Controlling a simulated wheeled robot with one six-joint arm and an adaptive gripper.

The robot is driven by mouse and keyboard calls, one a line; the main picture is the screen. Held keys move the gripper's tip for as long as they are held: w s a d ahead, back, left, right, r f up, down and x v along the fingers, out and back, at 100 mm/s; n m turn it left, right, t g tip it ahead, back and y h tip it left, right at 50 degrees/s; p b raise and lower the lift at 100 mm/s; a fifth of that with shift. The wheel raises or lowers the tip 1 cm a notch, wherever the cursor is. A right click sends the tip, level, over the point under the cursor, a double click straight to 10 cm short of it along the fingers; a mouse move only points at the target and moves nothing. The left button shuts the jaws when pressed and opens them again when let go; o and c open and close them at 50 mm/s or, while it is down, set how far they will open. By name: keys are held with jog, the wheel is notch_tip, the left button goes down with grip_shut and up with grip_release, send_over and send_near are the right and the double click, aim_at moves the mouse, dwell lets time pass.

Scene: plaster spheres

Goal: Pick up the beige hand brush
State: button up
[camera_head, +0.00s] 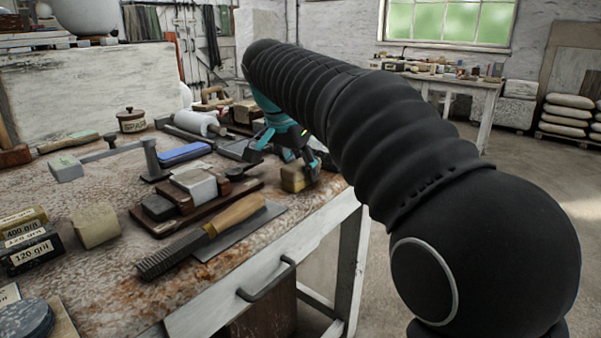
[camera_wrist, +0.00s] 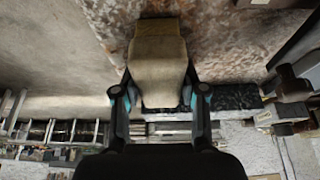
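The beige hand brush appears as a small beige block (camera_head: 293,179) near the table's right edge in the head view; I cannot make out bristles. In the wrist view the beige block (camera_wrist: 158,65) lies lengthwise, straight ahead between my fingers. My gripper (camera_head: 298,152), dark with teal parts, is right at the block, pointing down. In the wrist view its fingers (camera_wrist: 158,88) are spread, one on each side of the block's near end. Whether the pads touch its sides is hard to tell. My arm hides part of the gripper in the head view.
A pale sponge-like block (camera_head: 97,225) lies farther left. The table edge (camera_head: 305,232) is close; open floor is beyond.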

aim_at(301, 161)
jog(key=c, duration=0.5)
jog(key=shift+o, duration=0.2)
jog(key=shift+r, duration=0.15)
jog(key=shift+r, duration=0.55)
notch_tip(301, 161, up, 3)
jog(key=shift+f, duration=0.1)
jog(key=w+d+r, duration=0.3)
jog(key=d+r, duration=0.4)
jog(key=d, duration=0.4)
jog(key=shift+w, duration=0.4)
jog(key=o, duration=0.6)
jog(key=c, duration=0.4)
